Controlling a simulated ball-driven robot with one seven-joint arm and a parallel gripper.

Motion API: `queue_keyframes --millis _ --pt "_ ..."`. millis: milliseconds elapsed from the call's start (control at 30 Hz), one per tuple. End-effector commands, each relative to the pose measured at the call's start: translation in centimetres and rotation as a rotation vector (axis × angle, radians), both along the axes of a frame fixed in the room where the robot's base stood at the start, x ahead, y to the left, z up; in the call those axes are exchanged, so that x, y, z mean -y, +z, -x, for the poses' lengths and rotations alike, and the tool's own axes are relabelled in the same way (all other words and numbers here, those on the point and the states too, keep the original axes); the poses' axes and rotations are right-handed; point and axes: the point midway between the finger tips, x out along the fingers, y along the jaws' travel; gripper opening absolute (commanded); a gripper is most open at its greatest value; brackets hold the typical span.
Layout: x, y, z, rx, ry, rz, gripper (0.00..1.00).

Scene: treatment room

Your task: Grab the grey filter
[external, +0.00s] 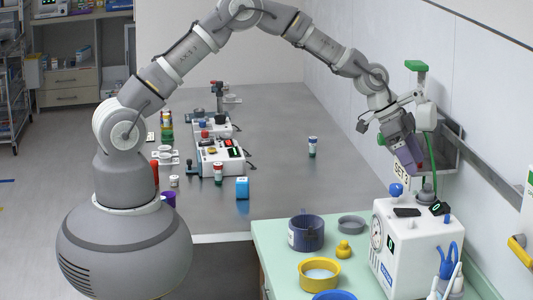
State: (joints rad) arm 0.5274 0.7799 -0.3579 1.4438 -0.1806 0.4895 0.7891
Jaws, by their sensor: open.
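A low, round grey piece (351,225) lies on the green worktop, behind the yellow knobbed piece; it may be the grey filter. A small grey cylinder (427,196) stands on top of the white machine and could also be the filter; I cannot tell which. My gripper (413,172) is open and hangs tilted above the back of the white machine, in front of the wall rack. It is to the right of the low grey piece and well above it. The gap between its fingers is hard to see.
The white machine (402,258) with a dial fills the worktop's right side. A dark blue cylinder (306,233), a yellow knobbed piece (343,249) and a yellow ring (320,287) stand nearby. A wall rack (443,149) is close to my gripper. The grey table (270,130) has open room.

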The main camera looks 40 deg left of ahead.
Motion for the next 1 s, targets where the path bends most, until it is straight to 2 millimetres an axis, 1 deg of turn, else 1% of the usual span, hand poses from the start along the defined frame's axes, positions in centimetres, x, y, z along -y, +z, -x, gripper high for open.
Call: queue_keyframes --millis 33,400,500,667,700,767,800,867,900,933,967,1000 --pt "0.4 -0.7 0.0 -0.003 -0.002 -0.001 0.72" --pt "3.3 -5.2 -0.9 -0.001 0.001 -0.001 0.72" --pt "3.5 -5.6 -1.1 0.001 0.003 0.000 0.72" --pt "3.6 -5.6 -1.1 0.001 0.003 0.000 0.72" --pt "3.5 -5.6 -1.1 0.001 0.003 0.000 0.70" --pt "3.6 -5.6 -1.1 0.001 0.003 0.000 0.56" --pt "3.5 -5.6 -1.1 0.001 0.003 0.000 0.47" --pt "3.5 -5.6 -1.1 0.000 0.002 0.000 0.33" --pt "3.5 -5.6 -1.1 0.001 0.003 0.000 0.24" --pt "3.5 -5.6 -1.1 0.001 0.003 0.000 0.17" --pt "3.5 -5.6 -1.1 0.001 0.003 0.000 0.13" --pt "3.5 -5.6 -1.1 0.000 0.002 0.000 0.13"
